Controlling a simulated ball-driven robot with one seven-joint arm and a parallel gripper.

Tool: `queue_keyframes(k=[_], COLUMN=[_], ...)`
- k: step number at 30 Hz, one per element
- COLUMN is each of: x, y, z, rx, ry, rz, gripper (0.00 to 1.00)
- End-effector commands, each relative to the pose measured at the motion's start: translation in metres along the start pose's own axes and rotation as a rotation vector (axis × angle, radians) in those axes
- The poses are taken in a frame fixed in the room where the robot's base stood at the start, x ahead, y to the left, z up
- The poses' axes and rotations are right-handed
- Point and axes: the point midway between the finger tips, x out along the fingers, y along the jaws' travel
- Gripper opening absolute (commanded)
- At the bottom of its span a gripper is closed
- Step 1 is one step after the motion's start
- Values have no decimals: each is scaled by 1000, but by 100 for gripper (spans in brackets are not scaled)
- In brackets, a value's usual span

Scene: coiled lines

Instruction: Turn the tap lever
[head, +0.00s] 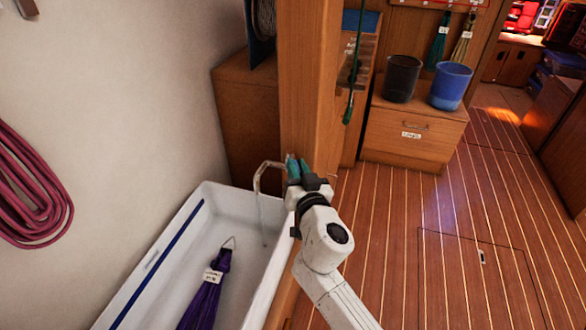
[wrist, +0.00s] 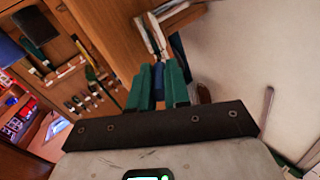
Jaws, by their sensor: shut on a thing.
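The tap's bent metal spout (head: 262,176) rises at the far right corner of the white basin (head: 205,198). My gripper (head: 298,166) is just right of the spout, against the wooden post. In the wrist view, the green fingers of my gripper (wrist: 158,84) are closed around a narrow blue piece, the tap lever (wrist: 159,76). Most of the lever is hidden by the fingers. A thin metal bar, apparently the spout (wrist: 268,105), shows apart from the fingers on the right of the wrist view.
A purple bundle (head: 206,300) lies in the basin. The wooden post (head: 305,80) stands close behind my gripper. A black bucket (head: 402,78) and a blue bucket (head: 450,86) stand on a wooden cabinet (head: 410,130). The plank floor (head: 420,215) at right is clear.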

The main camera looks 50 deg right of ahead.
Motion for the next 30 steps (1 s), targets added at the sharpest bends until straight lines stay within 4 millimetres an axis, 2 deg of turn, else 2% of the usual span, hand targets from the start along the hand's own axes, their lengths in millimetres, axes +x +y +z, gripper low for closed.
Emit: queue_keyframes(k=[12,27,28,30], x=[0,0,0,0], y=[1,1,1,1], z=[-1,0,0,0], rx=[1,0,0,1], ry=[-26,-28,-28,-28], rz=[-122,-133,-133,-133], gripper=[0,0,20,26])
